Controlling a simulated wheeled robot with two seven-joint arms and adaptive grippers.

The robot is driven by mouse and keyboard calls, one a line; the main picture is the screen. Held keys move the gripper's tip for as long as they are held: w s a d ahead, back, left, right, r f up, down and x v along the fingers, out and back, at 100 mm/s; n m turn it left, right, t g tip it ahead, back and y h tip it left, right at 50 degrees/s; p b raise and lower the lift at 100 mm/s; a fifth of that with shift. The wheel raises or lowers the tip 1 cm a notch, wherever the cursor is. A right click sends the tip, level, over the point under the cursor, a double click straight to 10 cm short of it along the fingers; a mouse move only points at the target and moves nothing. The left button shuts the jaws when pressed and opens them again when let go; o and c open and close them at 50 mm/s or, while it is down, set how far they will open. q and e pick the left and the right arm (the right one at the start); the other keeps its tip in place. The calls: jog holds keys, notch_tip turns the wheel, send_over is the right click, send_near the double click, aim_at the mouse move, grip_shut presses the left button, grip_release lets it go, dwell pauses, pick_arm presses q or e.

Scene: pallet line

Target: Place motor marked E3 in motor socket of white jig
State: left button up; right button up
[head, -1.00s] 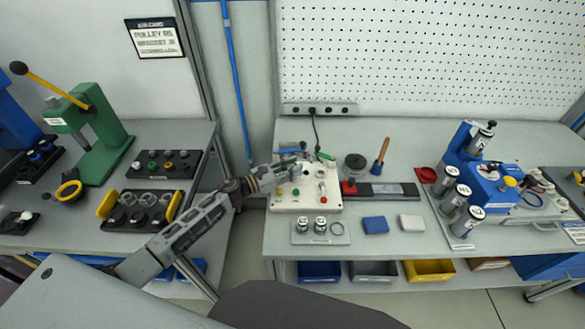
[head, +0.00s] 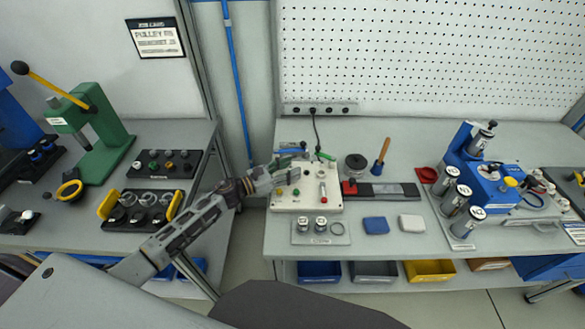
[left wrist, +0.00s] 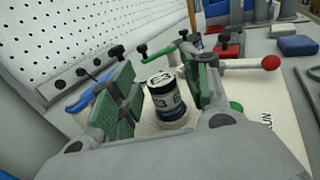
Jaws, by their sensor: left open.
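The white jig (head: 330,204) stands at the left end of the middle bench and fills much of the left wrist view (left wrist: 262,88). A dark-topped motor (left wrist: 163,84) with a white label, on which a "3" can be read, stands in a round white seat on the jig. Its lowest part is hidden, so how deep it sits cannot be told. My left gripper (head: 292,168) is over the back left of the jig. In the left wrist view its green-padded fingers (left wrist: 158,88) are open, one on each side of the motor, with visible gaps. My right gripper is not in view.
A red-knobbed clamp (left wrist: 245,63) lies beside the right finger. Two motors stand on a small plate (head: 340,239) in front of the jig. A blue box (head: 376,225) and white box (head: 411,223) lie to the right. A blue fixture (head: 488,184) stands further right.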

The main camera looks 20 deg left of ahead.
pick_arm(q)
jog(key=b+v, duration=0.2)
jog(key=v, duration=0.8)
jog(key=shift+s+a, duration=0.15)
dwell(0.4)
dwell(0.6)
